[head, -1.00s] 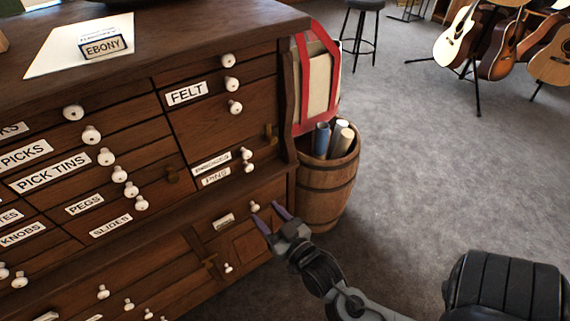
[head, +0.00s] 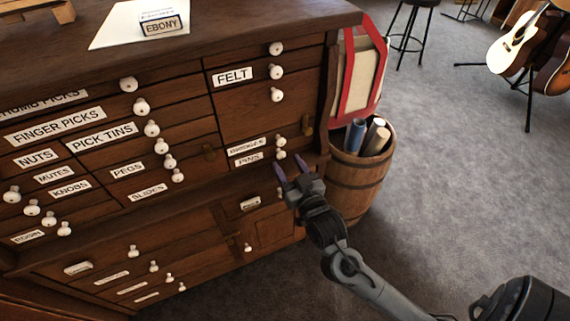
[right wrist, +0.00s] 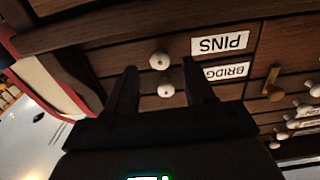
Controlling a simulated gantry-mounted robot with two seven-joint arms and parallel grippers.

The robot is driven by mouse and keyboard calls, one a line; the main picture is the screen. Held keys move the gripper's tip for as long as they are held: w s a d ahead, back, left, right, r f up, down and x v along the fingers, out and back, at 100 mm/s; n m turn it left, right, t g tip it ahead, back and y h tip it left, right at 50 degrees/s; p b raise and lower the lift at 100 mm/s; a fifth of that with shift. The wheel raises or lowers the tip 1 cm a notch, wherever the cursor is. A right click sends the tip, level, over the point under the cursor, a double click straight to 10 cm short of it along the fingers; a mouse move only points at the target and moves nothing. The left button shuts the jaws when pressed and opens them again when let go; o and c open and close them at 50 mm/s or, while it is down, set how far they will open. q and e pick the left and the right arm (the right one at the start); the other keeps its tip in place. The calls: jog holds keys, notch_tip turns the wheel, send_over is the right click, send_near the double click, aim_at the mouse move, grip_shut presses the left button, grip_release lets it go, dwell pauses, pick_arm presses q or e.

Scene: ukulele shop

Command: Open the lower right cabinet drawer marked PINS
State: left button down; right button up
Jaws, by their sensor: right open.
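The PINS drawer is a narrow dark wooden front with a white PINS label (head: 249,159) and a white round knob (head: 281,155), low in the right column of the cabinet. In the right wrist view the PINS label (right wrist: 219,43) appears upside down, with its knob (right wrist: 159,60) just beyond the fingertips. The drawer looks closed. My right gripper (head: 290,169) is open, its two purple-grey fingers pointing at the cabinet just below that knob. In the wrist view the fingers (right wrist: 161,80) are spread, with the neighbouring drawer's knob (right wrist: 165,90) seen between them. My left gripper is not seen.
The adjacent drawer's knob (head: 280,142) sits close above the PINS knob. A wooden barrel (head: 356,185) with rolled tubes stands at the cabinet's right side. The carpet (head: 450,190) to the right is mostly clear.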

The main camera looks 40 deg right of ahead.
jog(key=shift+b+x, duration=0.4)
jog(key=shift+x, duration=0.8)
grip_shut()
